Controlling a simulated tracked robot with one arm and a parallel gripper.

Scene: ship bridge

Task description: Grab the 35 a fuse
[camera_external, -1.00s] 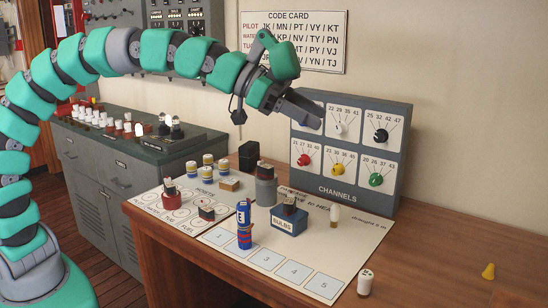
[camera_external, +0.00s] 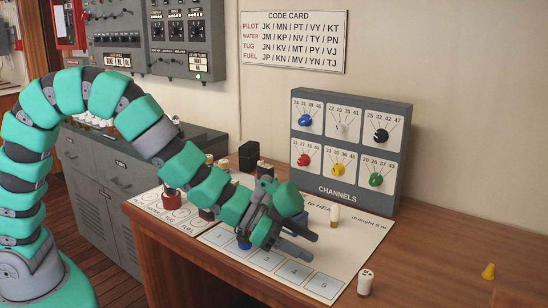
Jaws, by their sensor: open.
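My gripper (camera_external: 308,247) is open, low over the mat's numbered squares, with its fingers pointing right. Nothing shows between the fingers. A small white cylinder with dark marks (camera_external: 365,283) stands on the wooden desk right of the mat, apart from the gripper. A white cylinder with a tan base (camera_external: 334,216) stands on the mat behind and right of the gripper. I cannot read a 35 A rating on either, so I cannot tell which is the fuse. My arm hides most of the small items in the middle of the mat.
A grey channels panel (camera_external: 349,190) with coloured knobs stands at the back. The white mat (camera_external: 352,247) carries numbered squares. A black block (camera_external: 248,155) stands behind the arm.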

